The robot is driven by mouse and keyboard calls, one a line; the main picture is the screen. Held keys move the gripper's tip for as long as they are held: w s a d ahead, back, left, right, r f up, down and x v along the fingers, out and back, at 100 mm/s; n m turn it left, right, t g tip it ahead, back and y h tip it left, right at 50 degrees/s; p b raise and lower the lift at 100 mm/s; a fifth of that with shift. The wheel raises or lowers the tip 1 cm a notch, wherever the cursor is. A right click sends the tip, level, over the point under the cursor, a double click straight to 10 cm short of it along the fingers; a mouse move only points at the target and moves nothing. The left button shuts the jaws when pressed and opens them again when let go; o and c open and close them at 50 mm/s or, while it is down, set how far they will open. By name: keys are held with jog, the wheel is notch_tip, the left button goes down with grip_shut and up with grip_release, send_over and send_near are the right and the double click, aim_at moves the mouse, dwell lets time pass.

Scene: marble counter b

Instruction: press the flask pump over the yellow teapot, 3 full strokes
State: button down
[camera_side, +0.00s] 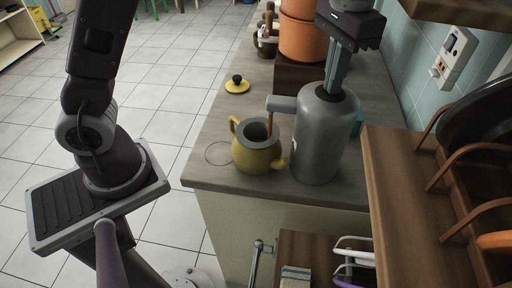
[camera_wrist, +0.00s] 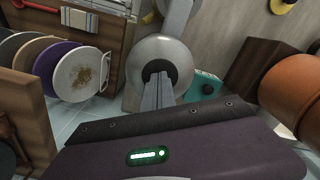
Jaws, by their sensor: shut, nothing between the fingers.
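The grey flask (camera_side: 318,140) stands upright on the counter, its spout (camera_side: 282,103) pointing left over the open yellow teapot (camera_side: 257,156). A thin brown stream drops from the spout into the teapot's mouth. My gripper (camera_side: 333,92) is shut and empty, pointing down with its fingertips at the dark opening in the flask's top. In the wrist view, the fingertips (camera_wrist: 158,78) reach the dark centre of the flask's round top (camera_wrist: 176,52); the pump button is hidden beneath them. The teapot's yellow lid (camera_side: 237,86) lies on the counter behind the teapot.
Orange pots (camera_side: 301,40) on a brown block stand behind the flask. A teal object (camera_wrist: 205,88) is close beside the flask. A wooden rack (camera_side: 415,190) with plates is at the right. A drawn circle (camera_side: 218,153) marks bare counter left of the teapot.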

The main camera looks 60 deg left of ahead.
jog(key=shift+r, duration=1.5)
jog(key=shift+f, duration=0.1)
jog(key=shift+f, duration=1.45)
jog(key=shift+r, duration=1.55)
jog(key=shift+f, duration=0.15)
